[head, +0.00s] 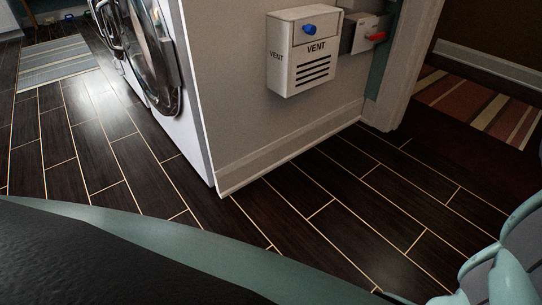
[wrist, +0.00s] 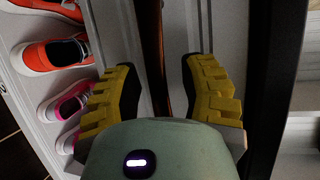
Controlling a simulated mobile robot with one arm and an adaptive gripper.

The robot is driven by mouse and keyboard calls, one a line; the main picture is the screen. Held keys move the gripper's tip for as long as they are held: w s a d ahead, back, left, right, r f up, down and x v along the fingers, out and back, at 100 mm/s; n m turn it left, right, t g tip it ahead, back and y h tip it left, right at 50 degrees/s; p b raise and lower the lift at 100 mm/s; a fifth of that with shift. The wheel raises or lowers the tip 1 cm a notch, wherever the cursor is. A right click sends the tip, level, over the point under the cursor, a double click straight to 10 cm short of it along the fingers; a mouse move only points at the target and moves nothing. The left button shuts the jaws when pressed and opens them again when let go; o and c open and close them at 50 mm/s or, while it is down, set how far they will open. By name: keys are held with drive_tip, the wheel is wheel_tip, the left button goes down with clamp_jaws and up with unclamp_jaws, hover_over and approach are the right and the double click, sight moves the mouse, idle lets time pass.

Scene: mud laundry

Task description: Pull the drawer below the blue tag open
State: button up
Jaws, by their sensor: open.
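My gripper (wrist: 159,75) shows in the wrist view with its two yellow ribbed fingers spread apart. An upright brown strip (wrist: 155,35) runs between the fingers, and pale grey panels (wrist: 180,28) lie on both sides of it. I cannot tell whether the strip is a handle or an edge, or whether the fingers touch anything. No blue tag shows in either view, and I cannot make out which panel is the drawer. My gripper is not seen in the head view.
Orange shoes (wrist: 52,54) and pink shoes (wrist: 72,102) stand on pale shelves left of the fingers. A dark upright bar (wrist: 279,70) is at the right. The head view shows a washing machine (head: 190,80), a vent box (head: 302,50) with a blue knob, and clear dark floor (head: 330,210).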

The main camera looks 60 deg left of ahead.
drive_tip(key=shift+o, duration=0.4)
clamp_jaws()
drive_tip(key=shift+a, duration=0.1)
